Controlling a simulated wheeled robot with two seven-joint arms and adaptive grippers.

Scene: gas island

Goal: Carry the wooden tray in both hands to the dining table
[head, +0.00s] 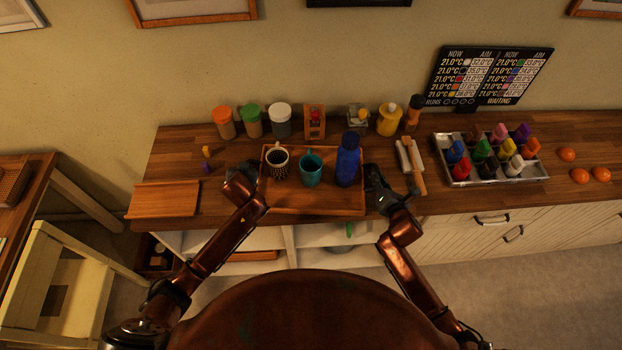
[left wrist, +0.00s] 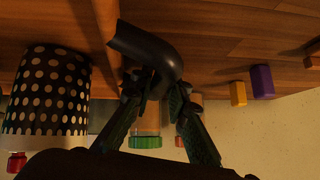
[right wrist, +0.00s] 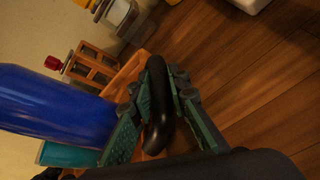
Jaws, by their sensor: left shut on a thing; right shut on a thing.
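The wooden tray (head: 315,203) sits on or just above the wooden counter; I cannot tell which. It carries a dark patterned mug (head: 277,160), a teal mug (head: 311,169) and an upright blue bottle (head: 347,160). My left gripper (head: 245,172) is at the tray's left end. In the left wrist view its fingers are shut on a black curved handle (left wrist: 148,52), beside the dotted mug (left wrist: 48,95). My right gripper (head: 377,180) is at the right end. In the right wrist view it is shut on the other black handle (right wrist: 157,105), near the blue bottle (right wrist: 55,105). The dining table is not clearly identifiable.
Several jars (head: 280,121) stand behind the tray. A wooden board (head: 165,200) lies left. A cream chair (head: 75,270) and a wooden table (head: 22,215) stand far left.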

